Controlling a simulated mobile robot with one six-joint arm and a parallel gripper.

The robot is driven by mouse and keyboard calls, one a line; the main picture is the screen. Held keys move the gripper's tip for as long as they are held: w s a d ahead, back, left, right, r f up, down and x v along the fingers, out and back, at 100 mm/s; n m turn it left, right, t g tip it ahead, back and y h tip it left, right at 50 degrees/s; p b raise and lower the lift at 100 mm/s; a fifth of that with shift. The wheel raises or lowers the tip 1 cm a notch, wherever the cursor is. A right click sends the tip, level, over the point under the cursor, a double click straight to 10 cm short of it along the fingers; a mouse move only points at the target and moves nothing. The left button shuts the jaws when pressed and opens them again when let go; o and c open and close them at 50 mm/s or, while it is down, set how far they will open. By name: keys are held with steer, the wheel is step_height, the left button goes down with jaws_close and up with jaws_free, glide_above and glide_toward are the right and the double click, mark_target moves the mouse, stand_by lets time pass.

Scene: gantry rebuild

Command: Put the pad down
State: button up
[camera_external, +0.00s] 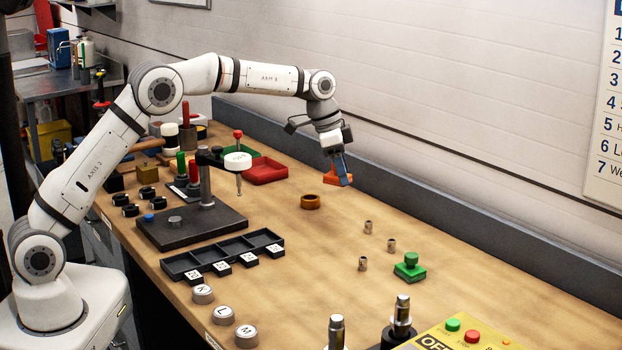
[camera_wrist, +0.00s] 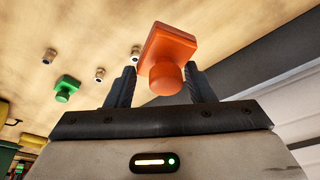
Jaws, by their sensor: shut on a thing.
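An orange pad (camera_external: 338,179) with a square base and a round knob is held in my gripper (camera_external: 342,165), above the wooden bench (camera_external: 440,240) near the back wall. In the wrist view the orange pad (camera_wrist: 168,50) sits between the two dark fingers of my gripper (camera_wrist: 160,82), which are shut on its knob. The pad's base faces away from my wrist and is tilted in the picture. A similar green pad (camera_external: 409,267) stands on the bench towards the front right, and it also shows in the wrist view (camera_wrist: 66,87).
An orange-brown ring (camera_external: 310,201) lies on the bench left of my gripper. Several small metal sleeves (camera_external: 368,227) stand between my gripper and the green pad. A black stand (camera_external: 192,226), a compartment tray (camera_external: 205,259) and a yellow control box (camera_external: 462,336) occupy other spots. Bare bench lies around the ring.

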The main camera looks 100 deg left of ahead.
mark_target(331, 175)
steer(key=f, duration=0.9)
steer(key=shift+a+f+p, duration=0.25)
steer(key=shift+f+p, duration=0.05)
steer(key=shift+f, duration=0.1)
steer(key=shift+f, duration=0.2)
steer(key=o, duration=1)
steer(key=b+v, duration=0.1)
steer(key=v, duration=1.1)
steer(key=shift+r, duration=0.15)
